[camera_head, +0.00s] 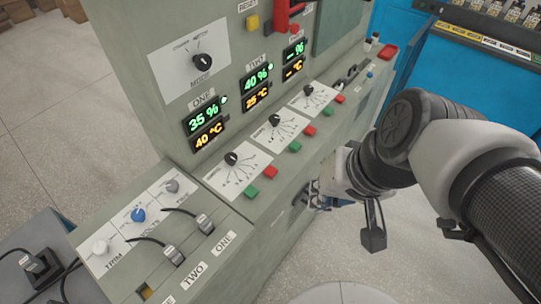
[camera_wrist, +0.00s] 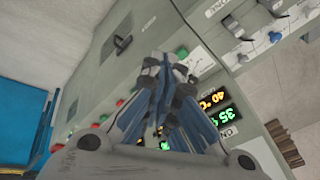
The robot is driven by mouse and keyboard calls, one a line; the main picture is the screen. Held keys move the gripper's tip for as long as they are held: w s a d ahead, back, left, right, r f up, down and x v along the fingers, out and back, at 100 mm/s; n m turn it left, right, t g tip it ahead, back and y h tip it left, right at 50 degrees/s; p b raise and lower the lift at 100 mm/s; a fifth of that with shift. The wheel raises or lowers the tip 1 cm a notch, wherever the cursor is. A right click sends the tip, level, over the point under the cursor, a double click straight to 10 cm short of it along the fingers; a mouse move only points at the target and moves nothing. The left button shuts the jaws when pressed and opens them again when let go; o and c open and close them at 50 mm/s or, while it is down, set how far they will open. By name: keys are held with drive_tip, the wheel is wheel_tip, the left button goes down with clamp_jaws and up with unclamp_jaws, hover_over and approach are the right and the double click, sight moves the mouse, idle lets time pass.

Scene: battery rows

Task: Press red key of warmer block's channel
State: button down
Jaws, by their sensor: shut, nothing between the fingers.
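The display marked ONE (camera_head: 207,124) reads 35 % and 40 °C; the display marked TWO (camera_head: 257,86) reads 40 % and 25 °C, and the third shows dashes. Below ONE, on the sloped ledge, are a green key (camera_head: 251,192) and a red key (camera_head: 271,171). Below TWO are a green key (camera_head: 295,146) and another red key (camera_head: 310,131). My gripper (camera_head: 322,193) is beside the cabinet's front face, right of and below the keys in the picture, partly hidden by my wrist. In the wrist view my gripper (camera_wrist: 168,65) is shut and empty, covering part of the panel.
Rotary dials (camera_head: 232,158) stand behind the keys. Cable plugs (camera_head: 173,254) and small knobs (camera_head: 138,214) are on the lower left ledge. A red lever (camera_head: 283,12) sticks out above. Blue equipment (camera_head: 405,50) stands to the right. Floor (camera_head: 330,255) shows below my gripper.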

drive_tip(key=w+a+m+g+y+p, duration=0.1)
drive_tip(key=w+a+m+y+p, duration=0.15)
drive_tip(key=w+a, duration=0.3)
drive_tip(key=m+t+y+p, duration=0.25)
drive_tip(key=m+p, duration=0.35)
drive_tip(key=m, duration=0.5)
hover_over(270, 173)
wheel_tip(270, 173, down, 11)
drive_tip(key=shift+g+y, duration=0.3)
drive_tip(key=shift+g, duration=0.05)
drive_tip(key=shift+n, duration=0.25)
wheel_tip(270, 173, down, 8)
drive_tip(key=b, duration=0.6)
drive_tip(key=shift+f, duration=0.15)
drive_tip(key=shift+f+b, duration=0.25)
drive_tip(key=shift+b, duration=0.2)
drive_tip(key=shift+f, duration=0.15)
